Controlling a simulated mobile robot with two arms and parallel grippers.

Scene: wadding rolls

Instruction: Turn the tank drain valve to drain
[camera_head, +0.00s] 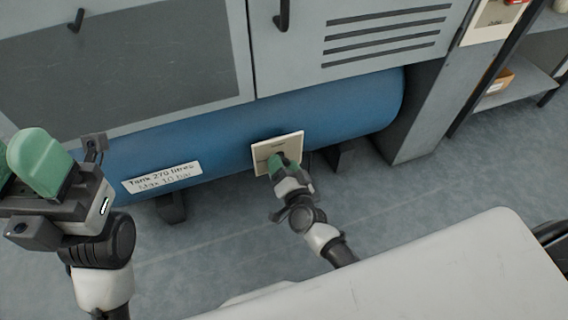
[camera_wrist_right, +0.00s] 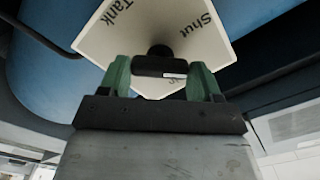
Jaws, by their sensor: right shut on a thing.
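The blue tank (camera_head: 225,139) lies under the grey cabinet and has a white label about 270 litres. A cream plate (camera_head: 290,142) is in front of it. In the right wrist view the plate (camera_wrist_right: 125,45) reads "Tank" and "Shut"; a third word is mostly hidden behind the handle. The black valve handle (camera_wrist_right: 150,67) sits on a round stem before the plate, its bar level across the picture. My right gripper (camera_head: 280,163) is shut on this handle, one green finger at each end. My left gripper (camera_head: 22,165) is raised at the left, away from the valve; its finger gap is unclear.
The grey cabinet (camera_head: 350,30) with a vent and dark handles stands above the tank. A grey post (camera_head: 414,120) and shelves (camera_head: 515,85) with a small box stand at the right. The floor (camera_head: 200,240) in front of the tank looks clear.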

